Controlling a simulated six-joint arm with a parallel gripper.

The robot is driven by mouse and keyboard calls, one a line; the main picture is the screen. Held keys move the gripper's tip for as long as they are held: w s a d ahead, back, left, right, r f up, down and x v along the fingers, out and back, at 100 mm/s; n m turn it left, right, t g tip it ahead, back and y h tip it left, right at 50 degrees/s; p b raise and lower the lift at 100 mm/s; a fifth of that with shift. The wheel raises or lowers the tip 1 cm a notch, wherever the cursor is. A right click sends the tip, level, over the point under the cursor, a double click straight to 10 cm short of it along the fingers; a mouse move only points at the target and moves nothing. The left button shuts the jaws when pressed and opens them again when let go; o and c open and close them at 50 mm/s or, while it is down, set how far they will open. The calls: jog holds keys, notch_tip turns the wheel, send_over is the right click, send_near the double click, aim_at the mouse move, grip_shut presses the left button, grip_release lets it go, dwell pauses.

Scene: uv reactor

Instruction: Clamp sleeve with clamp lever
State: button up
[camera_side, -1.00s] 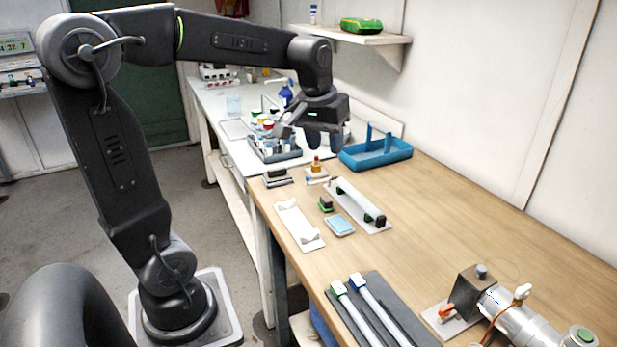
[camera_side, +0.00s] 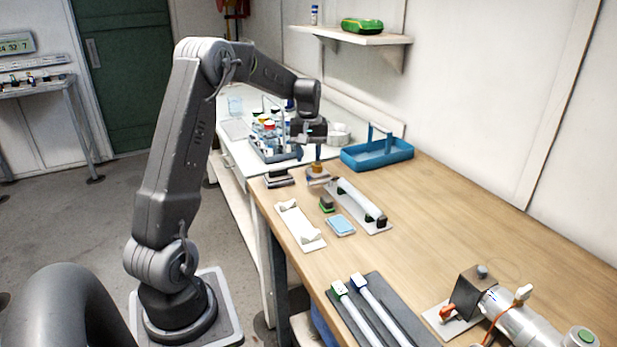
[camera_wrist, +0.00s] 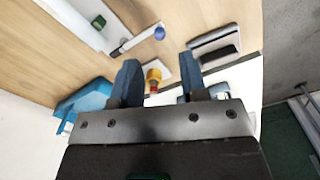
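My gripper (camera_side: 309,156) points down over a small fixture with an amber-and-red top (camera_side: 317,171). In the wrist view my gripper (camera_wrist: 160,66) is open, and the amber-and-red piece (camera_wrist: 153,77) shows between its fingers, lower down; contact cannot be told. A white sleeve-like tube (camera_side: 356,199) with dark ends lies on a pale plate to the right. A thin pale lever with a dark blue ball (camera_wrist: 159,33) shows beyond the fingertips; I cannot tell for sure whether it is the clamp lever. The finger partly hides the fixture in the side view.
A blue tray (camera_side: 347,157) stands behind right, a bottle rack (camera_side: 262,156) behind left. A black-and-silver block (camera_side: 279,180) sits just left of the fixture. A white cradle (camera_side: 293,222), a light-blue pad (camera_side: 341,226) and a steel reactor (camera_side: 519,320) stand nearer. The right-hand wood is clear.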

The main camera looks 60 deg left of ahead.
aim_at(309, 176)
notch_tip(309, 176, down, 7)
jog(key=shift+f, duration=0.15)
jog(key=shift+c, duration=0.3)
grip_shut()
dwell(0.4)
